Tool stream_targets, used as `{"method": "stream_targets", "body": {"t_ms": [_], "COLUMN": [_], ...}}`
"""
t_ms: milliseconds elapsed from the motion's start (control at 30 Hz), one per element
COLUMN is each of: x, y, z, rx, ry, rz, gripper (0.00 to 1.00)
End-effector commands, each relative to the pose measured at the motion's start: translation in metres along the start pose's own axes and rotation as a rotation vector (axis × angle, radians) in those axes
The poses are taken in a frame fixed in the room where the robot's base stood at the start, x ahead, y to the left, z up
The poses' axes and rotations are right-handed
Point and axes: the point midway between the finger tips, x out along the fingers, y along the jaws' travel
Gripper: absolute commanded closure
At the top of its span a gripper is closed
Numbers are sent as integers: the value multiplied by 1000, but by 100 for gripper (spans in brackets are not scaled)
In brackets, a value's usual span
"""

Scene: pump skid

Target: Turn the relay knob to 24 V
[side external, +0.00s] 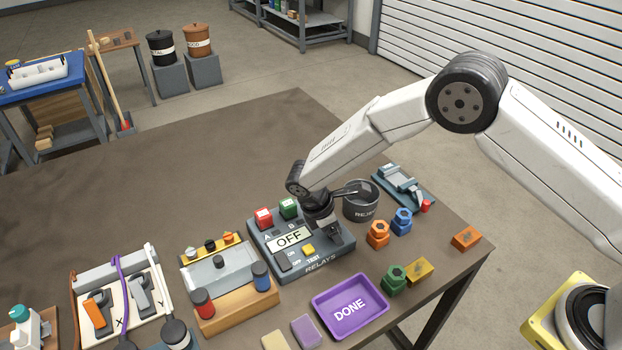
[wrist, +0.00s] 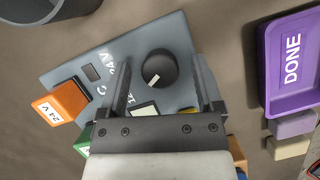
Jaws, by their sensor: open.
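The grey relay box (side external: 318,262) stands on the brown table, and its display (side external: 290,238) reads OFF. In the wrist view its round black knob (wrist: 157,70) has a white pointer line angled to the lower left in the picture. A 24 V marking (wrist: 121,76) is printed left of the knob. My gripper (wrist: 160,62) is open, with one finger on each side of the knob and a gap on both sides. I cannot tell how far down the fingers reach. In the side view my gripper (side external: 335,232) is over the box's right part and hides the knob.
Red (side external: 264,218) and green (side external: 289,208) blocks stand along the box's far edge; an orange block marked 24 V (wrist: 59,102) shows in the wrist view. The reject bin (side external: 360,207), nut-shaped parts (side external: 378,234) and purple DONE tray (side external: 350,309) are close by.

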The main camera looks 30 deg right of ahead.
Motion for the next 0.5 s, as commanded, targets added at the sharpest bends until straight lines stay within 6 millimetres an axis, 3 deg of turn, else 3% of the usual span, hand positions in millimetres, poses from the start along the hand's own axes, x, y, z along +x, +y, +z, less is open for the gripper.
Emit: {"method": "stream_targets", "body": {"t_ms": [167,433,500], "x": [0,0,0], "y": [0,0,0], "z": [0,0,0], "rx": [0,0,0], "ry": [0,0,0], "rz": [0,0,0], "gripper": [16,98,100]}}
